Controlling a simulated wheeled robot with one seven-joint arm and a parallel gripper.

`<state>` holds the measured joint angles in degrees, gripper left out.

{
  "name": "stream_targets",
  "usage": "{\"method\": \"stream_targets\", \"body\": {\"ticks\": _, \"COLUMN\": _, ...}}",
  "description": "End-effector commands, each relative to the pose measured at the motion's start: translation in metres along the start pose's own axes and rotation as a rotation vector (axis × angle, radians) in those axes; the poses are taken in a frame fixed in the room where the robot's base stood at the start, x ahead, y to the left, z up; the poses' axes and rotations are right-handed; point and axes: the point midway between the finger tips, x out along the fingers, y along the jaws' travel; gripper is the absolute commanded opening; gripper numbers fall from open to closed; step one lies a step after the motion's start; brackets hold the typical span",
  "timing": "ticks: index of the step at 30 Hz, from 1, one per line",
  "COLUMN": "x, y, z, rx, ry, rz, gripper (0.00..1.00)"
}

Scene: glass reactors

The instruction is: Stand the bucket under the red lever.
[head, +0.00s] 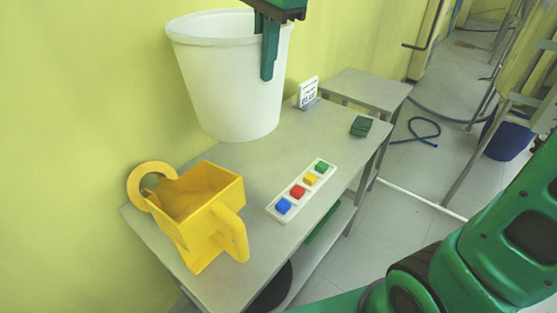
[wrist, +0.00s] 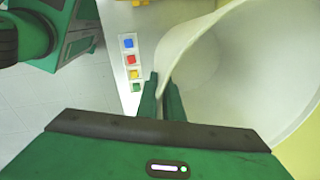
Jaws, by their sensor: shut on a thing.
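A large white bucket (head: 225,85) is upright over the back part of the grey table (head: 230,255). I cannot tell whether its base touches the tabletop. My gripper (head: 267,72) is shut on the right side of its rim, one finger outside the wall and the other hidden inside. In the wrist view my gripper (wrist: 162,88) pinches the rim of the bucket (wrist: 240,65), whose open inside is empty where visible. No red lever shows in either view.
A yellow jug-like holder (head: 195,215) stands at the table's near left. A button strip (head: 302,190) with blue, red, yellow and green buttons lies right of it. Behind are a "BLUE" sign (head: 308,92) and a green block (head: 361,126). A blue bucket (head: 508,140) and a hose (head: 420,136) are on the floor.

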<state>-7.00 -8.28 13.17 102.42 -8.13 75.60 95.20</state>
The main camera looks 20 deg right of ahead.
Motion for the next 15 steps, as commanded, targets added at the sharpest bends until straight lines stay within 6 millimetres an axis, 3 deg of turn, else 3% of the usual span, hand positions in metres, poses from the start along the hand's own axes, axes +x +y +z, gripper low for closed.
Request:
{"method": "stream_targets", "body": {"ticks": 9, "x": 0.07, "y": 0.012, "z": -0.001, "rx": 0.0, "ry": 0.0, "rz": 0.001, "gripper": 0.0}}
{"method": "stream_targets", "body": {"ticks": 15, "x": 0.09, "y": 0.013, "z": -0.011, "rx": 0.003, "ry": 0.001, "rz": -0.001, "gripper": 0.0}}
